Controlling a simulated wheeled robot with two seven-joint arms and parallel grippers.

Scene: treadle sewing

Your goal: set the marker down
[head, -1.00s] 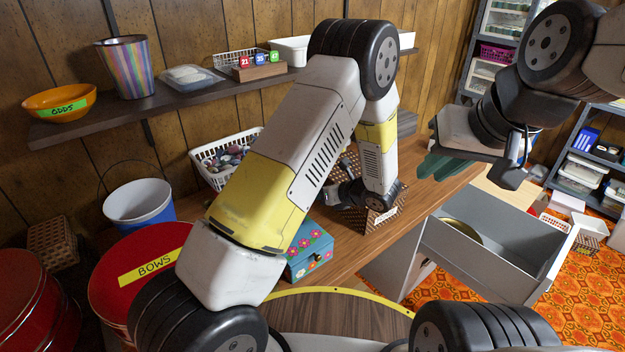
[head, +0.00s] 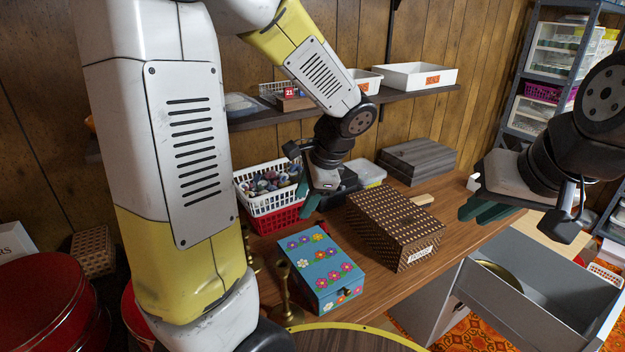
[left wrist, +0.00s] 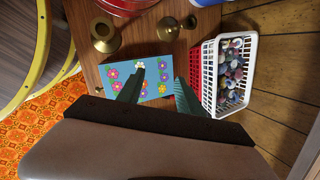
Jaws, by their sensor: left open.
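I cannot make out a marker for certain in either view. A small red piece (head: 325,228) shows at the back corner of the blue flowered box (head: 322,266), too small to identify. My left gripper (head: 308,204) is open and points down between the baskets and the wicker box. In the left wrist view its green fingers (left wrist: 158,92) stand apart over the flowered box (left wrist: 150,72), with nothing seen between them. My right gripper (head: 482,210) hangs at the right over the table's edge. Its fingers show partly, and I see nothing held.
A white basket of spools (head: 268,190) sits above a red basket (head: 275,219). A wicker box (head: 395,228), a dark grey box (head: 418,160) and brass candlesticks (head: 284,300) stand on the wooden table. An open grey drawer (head: 530,295) juts out at the right front.

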